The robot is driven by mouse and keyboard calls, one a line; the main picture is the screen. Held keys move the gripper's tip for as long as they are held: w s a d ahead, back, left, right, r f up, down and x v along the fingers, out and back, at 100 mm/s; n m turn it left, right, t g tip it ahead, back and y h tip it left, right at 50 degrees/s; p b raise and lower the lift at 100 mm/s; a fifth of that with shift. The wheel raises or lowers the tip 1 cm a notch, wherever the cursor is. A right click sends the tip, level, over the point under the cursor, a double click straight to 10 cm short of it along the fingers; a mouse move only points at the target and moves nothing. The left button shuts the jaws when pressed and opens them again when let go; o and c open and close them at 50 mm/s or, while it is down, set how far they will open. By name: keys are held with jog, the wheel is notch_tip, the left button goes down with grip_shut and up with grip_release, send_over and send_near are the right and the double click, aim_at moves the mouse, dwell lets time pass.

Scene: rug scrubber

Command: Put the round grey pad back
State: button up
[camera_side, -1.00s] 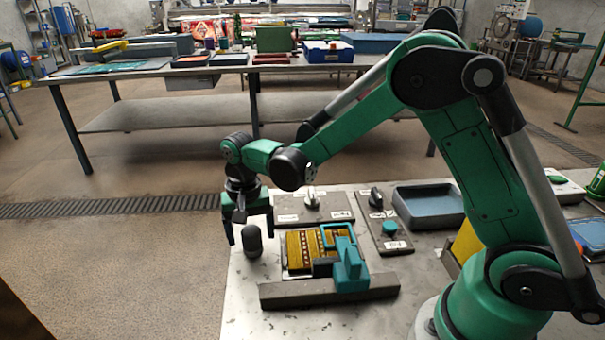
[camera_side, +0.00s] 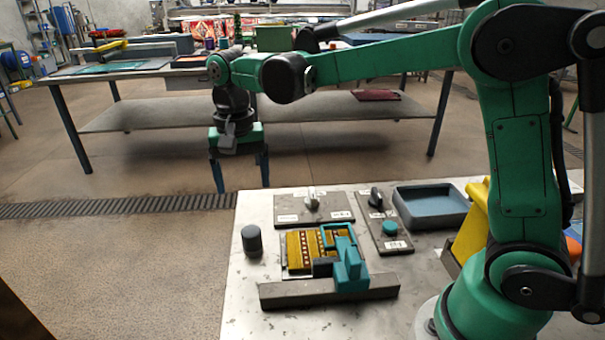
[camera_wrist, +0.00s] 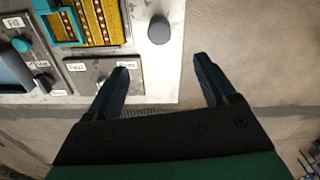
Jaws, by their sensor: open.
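A short, round, dark grey cylinder (camera_side: 252,241) stands upright near the left edge of the metal table; it is the only round grey piece I make out as the pad. It also shows from above in the wrist view (camera_wrist: 159,30). My gripper (camera_side: 242,183) is open and empty, pointing down, well above and beyond the cylinder. In the wrist view, my gripper (camera_wrist: 162,65) has its fingers spread, with the cylinder ahead of the fingertips and apart from them. A patterned yellow rug piece (camera_side: 300,248) lies right of the cylinder, partly covered by a teal frame (camera_side: 349,265).
A grey bar (camera_side: 285,294) lies in front of the rug. Behind are panels with a light lever (camera_side: 311,200), a black knob (camera_side: 376,198) and a teal button (camera_side: 390,228). A blue-grey tray (camera_side: 430,218) stands at right. The table's left front is clear.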

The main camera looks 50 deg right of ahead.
jog(key=s+d+n+t, duration=0.4)
jog(key=s+n+t, duration=0.3)
jog(key=s, duration=0.4)
dwell(0.7)
